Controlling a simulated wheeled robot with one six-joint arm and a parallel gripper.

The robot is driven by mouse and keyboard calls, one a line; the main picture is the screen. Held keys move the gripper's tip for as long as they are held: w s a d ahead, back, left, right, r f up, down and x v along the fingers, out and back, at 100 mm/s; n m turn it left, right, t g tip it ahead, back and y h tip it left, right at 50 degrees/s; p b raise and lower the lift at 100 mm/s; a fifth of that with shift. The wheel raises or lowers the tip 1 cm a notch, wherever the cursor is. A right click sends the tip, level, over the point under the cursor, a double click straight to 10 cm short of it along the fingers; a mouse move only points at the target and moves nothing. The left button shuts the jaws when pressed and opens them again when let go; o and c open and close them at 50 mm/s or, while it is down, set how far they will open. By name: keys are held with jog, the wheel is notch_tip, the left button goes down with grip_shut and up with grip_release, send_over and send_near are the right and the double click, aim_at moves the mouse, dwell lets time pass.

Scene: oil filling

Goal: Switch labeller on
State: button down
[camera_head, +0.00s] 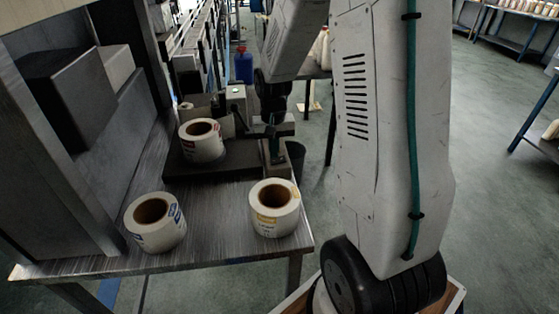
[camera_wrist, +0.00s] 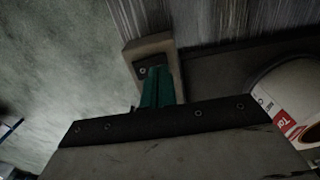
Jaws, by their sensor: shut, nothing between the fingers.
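The labeller (camera_head: 215,167) stands on the metal table, a dark base plate carrying a white label roll (camera_head: 201,141) with red print. A grey box (camera_head: 236,93) with a small green mark on top stands behind the roll. At the plate's right end is a small beige block (camera_head: 276,166). In the wrist view the beige block (camera_wrist: 134,52) has a dark panel with a screw; the rest of that panel is hidden. My gripper (camera_head: 271,132) is shut and empty, its teal fingers (camera_wrist: 158,86) in front of the panel. I cannot tell whether they touch.
Two loose label rolls, one with blue print (camera_head: 155,222) and one with yellow (camera_head: 274,208), stand on the table (camera_head: 215,240) in front of the labeller. A dark cabinet (camera_head: 70,95) fills the left side. A dark bin (camera_head: 295,158) is beyond the table's right edge.

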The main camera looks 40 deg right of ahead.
aim_at(274, 161)
notch_tip(274, 161, up, 6)
jog(key=shift+f, duration=0.1)
dwell(0.5)
dwell(0.4)
jog(key=s+a+r+n, duration=0.2)
jog(key=s+a+r, duration=0.2)
jog(key=s, duration=0.4)
jog(key=s+a+r+n+t, duration=0.1)
jog(key=s+a+r+n, duration=0.1)
jog(key=s+a+r, duration=0.3)
jog(key=s+a+r+n, duration=0.2)
jog(key=s+a+r, duration=0.2)
jog(key=s, duration=0.7)
jog(key=shift+s+a+r, duration=0.15)
jog(key=shift+a, duration=0.9)
